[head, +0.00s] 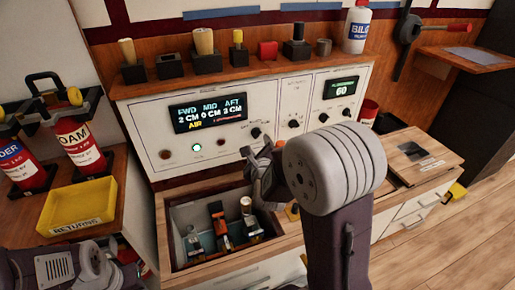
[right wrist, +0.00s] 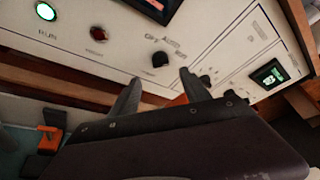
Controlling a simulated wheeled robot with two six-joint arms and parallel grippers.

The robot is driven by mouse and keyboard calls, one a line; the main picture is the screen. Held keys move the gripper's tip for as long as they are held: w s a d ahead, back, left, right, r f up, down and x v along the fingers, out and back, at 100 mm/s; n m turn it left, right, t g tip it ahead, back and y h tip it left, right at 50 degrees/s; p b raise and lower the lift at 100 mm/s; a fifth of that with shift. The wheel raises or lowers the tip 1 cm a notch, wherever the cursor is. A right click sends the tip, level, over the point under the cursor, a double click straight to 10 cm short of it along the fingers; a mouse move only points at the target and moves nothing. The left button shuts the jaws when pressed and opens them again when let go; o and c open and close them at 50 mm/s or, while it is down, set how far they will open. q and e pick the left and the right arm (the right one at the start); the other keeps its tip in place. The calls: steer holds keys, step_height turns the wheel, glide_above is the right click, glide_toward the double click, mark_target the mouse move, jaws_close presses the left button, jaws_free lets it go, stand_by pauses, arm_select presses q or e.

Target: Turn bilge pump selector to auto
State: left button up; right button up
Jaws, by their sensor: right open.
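The bilge pump selector is a small black knob (head: 257,133) on the white panel, right of the lit display. In the right wrist view the knob (right wrist: 160,59) sits below OFF and AUTO lettering; its pointer direction is too small to tell. My right gripper (head: 262,168) is below and near the knob in the head view, partly hidden by my own arm. In the right wrist view its two fingers (right wrist: 158,86) are spread and empty, with the knob beyond the gap between them. My left arm shows at the lower left, but its gripper is not visible.
The panel (head: 150,120) also carries a green lamp (head: 197,147), a red lamp and other knobs to the right. An open drawer (head: 185,215) with several tools lies below the panel. A yellow returns tray (head: 70,228) and red extinguishers stand left. Objects line the shelf above.

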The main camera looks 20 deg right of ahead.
mark_target(257, 135)
steer(key=b+x, duration=0.2)
steer(key=x, duration=0.6)
steer(key=shift+b, duration=0.4)
steer(key=shift+w+d, duration=0.15)
steer(key=shift+w, duration=0.3)
jaws_close()
